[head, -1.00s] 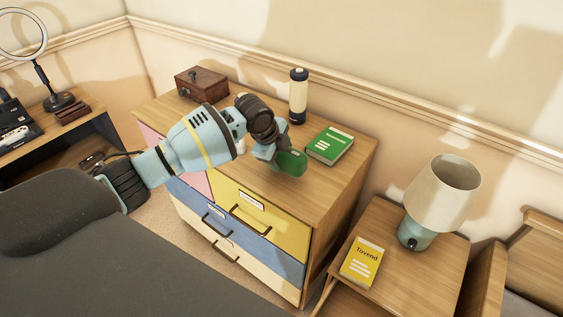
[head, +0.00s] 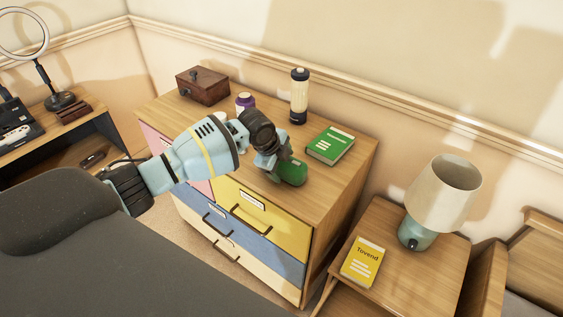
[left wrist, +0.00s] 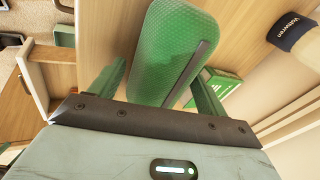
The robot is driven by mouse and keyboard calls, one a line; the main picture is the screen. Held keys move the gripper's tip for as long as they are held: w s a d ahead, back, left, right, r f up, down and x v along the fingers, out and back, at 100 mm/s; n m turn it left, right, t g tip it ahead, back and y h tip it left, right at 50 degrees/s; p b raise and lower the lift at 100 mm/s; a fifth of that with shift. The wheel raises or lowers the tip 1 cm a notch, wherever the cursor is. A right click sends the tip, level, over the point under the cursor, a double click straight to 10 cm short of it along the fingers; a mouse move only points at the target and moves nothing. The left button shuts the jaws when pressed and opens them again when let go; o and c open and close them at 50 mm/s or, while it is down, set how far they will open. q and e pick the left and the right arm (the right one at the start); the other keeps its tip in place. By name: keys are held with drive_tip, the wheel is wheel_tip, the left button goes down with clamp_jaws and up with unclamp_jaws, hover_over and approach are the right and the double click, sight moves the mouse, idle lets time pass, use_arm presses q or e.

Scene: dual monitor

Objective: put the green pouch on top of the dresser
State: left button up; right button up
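The green pouch (head: 291,173) is at the front part of the dresser top (head: 330,180), right by my left gripper (head: 279,160). In the head view it looks to rest on the wood, partly hidden by the fingers. In the left wrist view the pouch (left wrist: 172,50) shows large, with a dark strip along one side. The left gripper's fingers (left wrist: 158,80) are spread wide on either side of its near end. They look open and not clamped on it; contact with the right finger is hard to judge. My right gripper is not in view.
On the dresser stand a green book (head: 330,145), a cream bottle with dark ends (head: 299,97), a purple jar (head: 245,102) and a brown wooden box (head: 203,86). A nightstand at right holds a lamp (head: 443,195) and a yellow book (head: 362,262).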

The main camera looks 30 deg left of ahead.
use_arm(q)
drive_tip(key=shift+o, duration=0.9)
drive_tip(key=shift+r, duration=0.25)
drive_tip(key=p+v, duration=0.1)
drive_tip(key=v, duration=1.1)
drive_tip(key=shift+p, duration=0.3)
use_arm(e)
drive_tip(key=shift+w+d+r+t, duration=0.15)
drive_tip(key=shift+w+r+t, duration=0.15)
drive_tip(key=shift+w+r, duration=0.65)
use_arm(q)
drive_tip(key=shift+f, duration=0.2)
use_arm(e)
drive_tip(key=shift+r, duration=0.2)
